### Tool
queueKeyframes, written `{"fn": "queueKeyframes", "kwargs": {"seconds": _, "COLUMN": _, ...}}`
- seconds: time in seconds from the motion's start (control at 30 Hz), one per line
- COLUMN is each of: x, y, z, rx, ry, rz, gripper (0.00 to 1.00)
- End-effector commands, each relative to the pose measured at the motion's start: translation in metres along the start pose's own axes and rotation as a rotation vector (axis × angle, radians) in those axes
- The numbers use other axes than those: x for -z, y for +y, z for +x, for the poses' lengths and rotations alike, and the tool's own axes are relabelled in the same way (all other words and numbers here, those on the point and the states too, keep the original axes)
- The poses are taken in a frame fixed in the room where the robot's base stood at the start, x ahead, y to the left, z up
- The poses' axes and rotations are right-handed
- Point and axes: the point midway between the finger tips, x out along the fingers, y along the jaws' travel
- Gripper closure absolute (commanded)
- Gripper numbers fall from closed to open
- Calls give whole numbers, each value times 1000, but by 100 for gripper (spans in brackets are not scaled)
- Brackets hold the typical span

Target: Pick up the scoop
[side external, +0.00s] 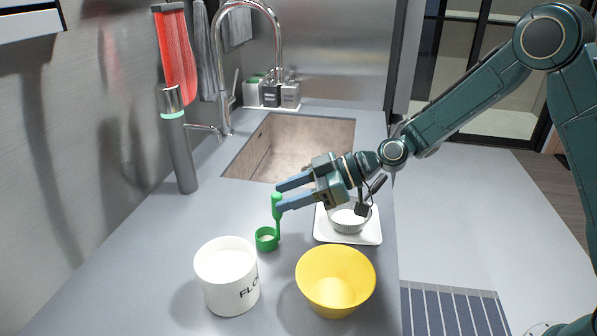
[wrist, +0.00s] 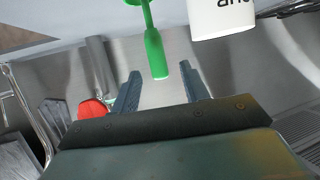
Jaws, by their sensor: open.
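The green scoop (side external: 267,240) is by the flour canister, its round cup low and its handle pointing up. In the wrist view the scoop's handle (wrist: 155,52) reaches down from the top edge, its end between the two fingertips; the cup is mostly cut off. My gripper (side external: 279,195) comes in from the right with its fingers apart, at the upper end of the handle. In the wrist view there are gaps between the handle and both fingers of the gripper (wrist: 160,80). I cannot tell how deep the handle sits between them.
The white flour canister (side external: 226,277) is just left of the scoop, and a yellow bowl (side external: 335,280) is right of it. A small bowl (side external: 348,219) on a white square plate (side external: 365,237) is below my wrist. The sink (side external: 295,145) lies behind.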

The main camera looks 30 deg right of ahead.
Motion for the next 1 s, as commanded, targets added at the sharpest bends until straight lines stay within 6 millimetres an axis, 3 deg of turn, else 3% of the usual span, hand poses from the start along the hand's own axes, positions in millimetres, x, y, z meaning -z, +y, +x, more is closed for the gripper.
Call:
{"fn": "queueKeyframes", "kwargs": {"seconds": 0.3, "x": 0, "y": 0, "z": 30, "rx": -1, "ry": -1, "rz": -1, "gripper": 55}}
{"fn": "queueKeyframes", "kwargs": {"seconds": 0.8, "x": 0, "y": 0, "z": 30, "rx": -1, "ry": -1, "rz": 0, "gripper": 55}}
{"fn": "queueKeyframes", "kwargs": {"seconds": 0.83, "x": 0, "y": 0, "z": 30, "rx": -1, "ry": -1, "rz": 0, "gripper": 57}}
{"fn": "queueKeyframes", "kwargs": {"seconds": 1.0, "x": 0, "y": 0, "z": 30, "rx": -1, "ry": -1, "rz": 0, "gripper": 91}}
